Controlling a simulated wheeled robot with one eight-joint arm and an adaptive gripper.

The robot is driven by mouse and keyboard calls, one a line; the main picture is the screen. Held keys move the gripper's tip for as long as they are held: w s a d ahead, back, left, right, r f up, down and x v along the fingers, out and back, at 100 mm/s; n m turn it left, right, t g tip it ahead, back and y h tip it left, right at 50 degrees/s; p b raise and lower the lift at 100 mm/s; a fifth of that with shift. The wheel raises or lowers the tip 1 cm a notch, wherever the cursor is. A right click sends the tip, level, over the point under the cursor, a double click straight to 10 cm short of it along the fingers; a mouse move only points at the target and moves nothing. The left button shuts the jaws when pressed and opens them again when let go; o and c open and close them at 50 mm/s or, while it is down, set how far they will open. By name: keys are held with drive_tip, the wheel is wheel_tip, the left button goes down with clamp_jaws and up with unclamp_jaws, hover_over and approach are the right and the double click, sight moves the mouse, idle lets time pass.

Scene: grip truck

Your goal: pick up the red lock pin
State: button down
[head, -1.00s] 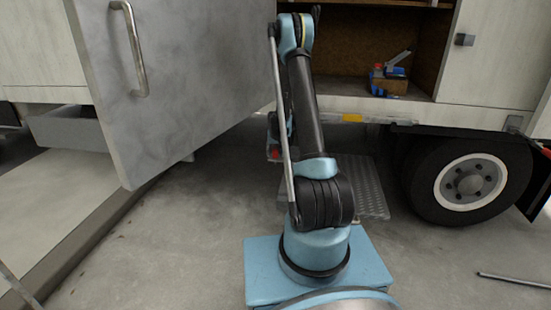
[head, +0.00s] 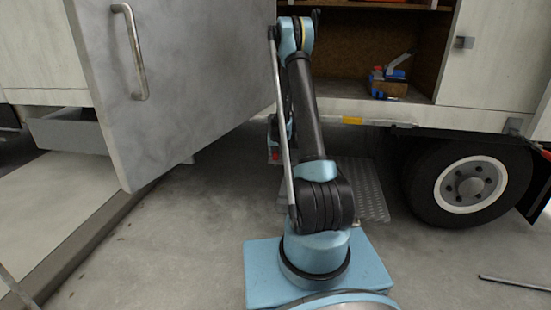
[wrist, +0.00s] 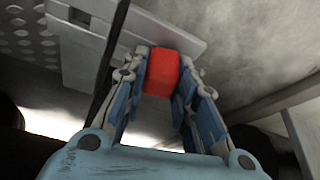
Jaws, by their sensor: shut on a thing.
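The red lock pin (wrist: 161,73) shows as a red block in the wrist view, between the fingertips of my gripper (wrist: 164,66). My gripper is shut on it, with a blue-and-grey finger on either side. The lower part of the pin's surroundings is hidden by the fingers and palm. In the head view my gripper is mostly hidden behind my arm, low beside the truck. A small red patch (head: 275,156) shows there, too small to tell what it is.
A large grey door panel (head: 180,80) with a handle hangs open on the left. An open compartment (head: 340,85) holds a blue-and-brown tool item (head: 389,88). A wheel (head: 468,184) stands at right, a treadplate step (head: 372,190) left of it. A rod (head: 515,283) lies on the floor.

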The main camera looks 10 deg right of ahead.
wheel_tip(320, 180, up, 6)
drive_tip(key=shift+r, duration=0.1)
drive_tip(key=shift+s+r, duration=0.25)
drive_tip(key=shift+s, duration=0.1)
drive_tip(key=s+a, duration=0.1)
drive_tip(key=s, duration=1.6)
drive_tip(key=shift+s+r, duration=0.15)
drive_tip(key=shift+r, duration=2.55)
